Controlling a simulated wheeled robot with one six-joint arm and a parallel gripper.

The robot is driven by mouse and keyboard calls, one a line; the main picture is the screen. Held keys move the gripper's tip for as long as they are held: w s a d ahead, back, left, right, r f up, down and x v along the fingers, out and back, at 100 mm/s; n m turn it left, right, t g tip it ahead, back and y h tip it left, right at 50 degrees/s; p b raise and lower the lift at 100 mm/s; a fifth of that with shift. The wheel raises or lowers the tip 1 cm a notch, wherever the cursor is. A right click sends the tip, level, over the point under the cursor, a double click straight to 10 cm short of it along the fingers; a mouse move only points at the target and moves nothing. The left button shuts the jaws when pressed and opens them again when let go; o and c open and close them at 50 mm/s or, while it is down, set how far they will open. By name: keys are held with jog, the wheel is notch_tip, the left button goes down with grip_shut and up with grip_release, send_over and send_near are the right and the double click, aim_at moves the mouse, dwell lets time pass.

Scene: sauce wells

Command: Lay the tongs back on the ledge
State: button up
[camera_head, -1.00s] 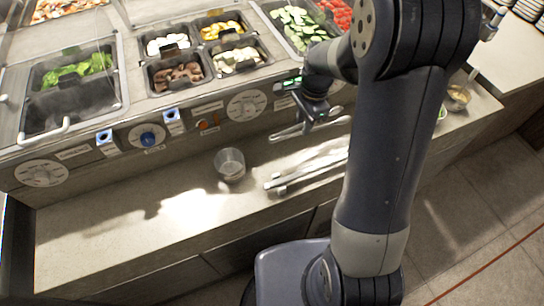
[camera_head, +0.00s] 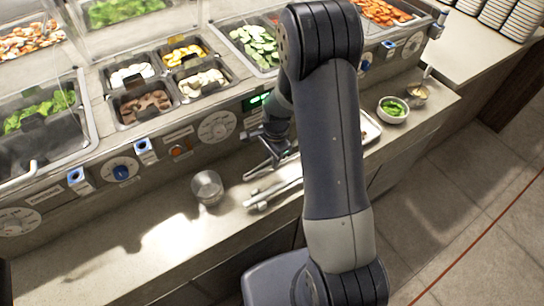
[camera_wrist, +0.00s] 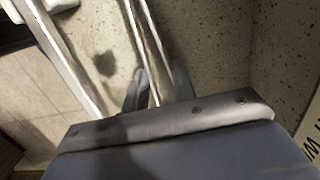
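The tongs (camera_head: 258,170) are silver metal and stick out to the left of my gripper (camera_head: 272,150) in the head view, over the pale stone ledge (camera_head: 110,240). In the wrist view the tongs (camera_wrist: 148,40) run up from between the dark fingers of my gripper (camera_wrist: 157,88), which looks shut on them. The speckled ledge (camera_wrist: 215,50) lies below. A dark shadow shows left of the tongs. I cannot tell whether the tongs touch the ledge. Their far end is outside the wrist view, and my arm hides part of the ledge.
A silver rail (camera_head: 270,195) lies along the ledge in front of the tongs. A bowl of greens (camera_head: 393,108) and a small metal cup (camera_head: 418,92) stand right. Food wells (camera_head: 145,105) are behind. The left ledge is clear.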

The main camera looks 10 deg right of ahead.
jog(key=shift+f, duration=0.2)
jog(key=o, duration=0.6)
jog(key=shift+r, duration=0.1)
jog(key=shift+c, duration=0.2)
notch_tip(320, 180, up, 12)
jog(key=d, duration=0.1)
jog(key=shift+w+b, duration=0.15)
jog(key=shift+b, duration=0.3)
jog(key=shift+r, duration=0.1)
